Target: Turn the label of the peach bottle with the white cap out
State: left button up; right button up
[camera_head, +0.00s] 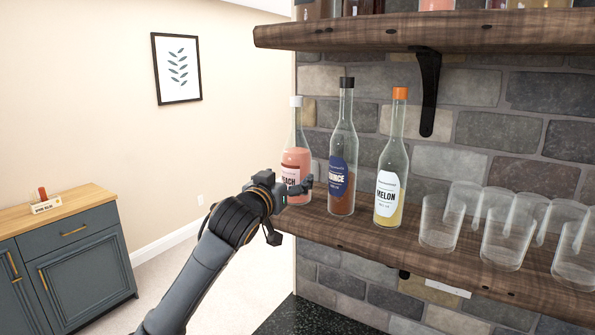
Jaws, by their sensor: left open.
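The peach bottle (297,157) with a white cap stands upright at the left end of the lower wooden shelf, with pink liquid inside. Part of its pale label shows, with letters reading "EACH"; the rest of the label and the bottle's base are hidden behind my left gripper. My left gripper (288,207) is open in front of the lower part of this bottle. I cannot tell whether its fingers touch the glass. My right gripper is not in view.
A quince bottle (343,150) with a black cap stands close to the right of the peach bottle, then a melon bottle (394,160) with an orange cap. Several clear glasses (440,225) fill the shelf's right side. An upper shelf (400,33) and its black bracket (426,90) are above.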

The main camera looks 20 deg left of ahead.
pick_arm(q)
jog(key=s, duration=0.6)
jog(key=shift+d, duration=0.15)
dwell(0.4)
